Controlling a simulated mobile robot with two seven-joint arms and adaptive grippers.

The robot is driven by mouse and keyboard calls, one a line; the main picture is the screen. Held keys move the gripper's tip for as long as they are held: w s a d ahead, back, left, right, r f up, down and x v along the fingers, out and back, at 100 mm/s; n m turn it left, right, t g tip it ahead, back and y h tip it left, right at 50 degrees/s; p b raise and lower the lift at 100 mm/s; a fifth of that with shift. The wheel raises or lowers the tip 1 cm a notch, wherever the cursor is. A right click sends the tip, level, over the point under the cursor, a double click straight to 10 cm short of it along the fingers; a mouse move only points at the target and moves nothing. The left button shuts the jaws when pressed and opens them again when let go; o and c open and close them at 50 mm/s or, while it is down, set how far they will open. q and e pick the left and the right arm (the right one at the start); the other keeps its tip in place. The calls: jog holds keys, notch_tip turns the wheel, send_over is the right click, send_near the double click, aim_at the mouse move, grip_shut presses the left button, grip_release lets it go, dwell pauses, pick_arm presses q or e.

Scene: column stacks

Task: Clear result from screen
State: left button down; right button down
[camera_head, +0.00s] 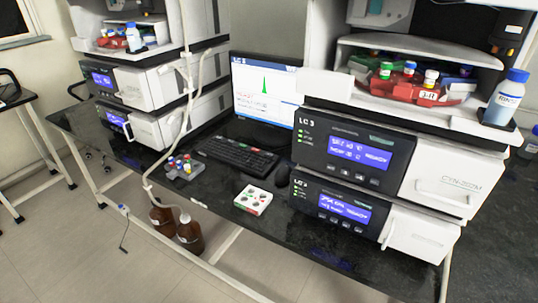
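A monitor (262,92) stands on the black bench between two column stacks. Its bright screen is headed LC 3 and shows a green peak with text lines below it. Its right edge is partly hidden by the right stack. A black keyboard (236,154) lies in front of the monitor. A small dark mouse (283,171) lies to the right of the keyboard, close to the right stack. Neither of my grippers shows in the head view.
The right stack (352,160), marked LC 3, and the left stack (135,90) flank the monitor. Brown bottles (189,233) stand below the bench.

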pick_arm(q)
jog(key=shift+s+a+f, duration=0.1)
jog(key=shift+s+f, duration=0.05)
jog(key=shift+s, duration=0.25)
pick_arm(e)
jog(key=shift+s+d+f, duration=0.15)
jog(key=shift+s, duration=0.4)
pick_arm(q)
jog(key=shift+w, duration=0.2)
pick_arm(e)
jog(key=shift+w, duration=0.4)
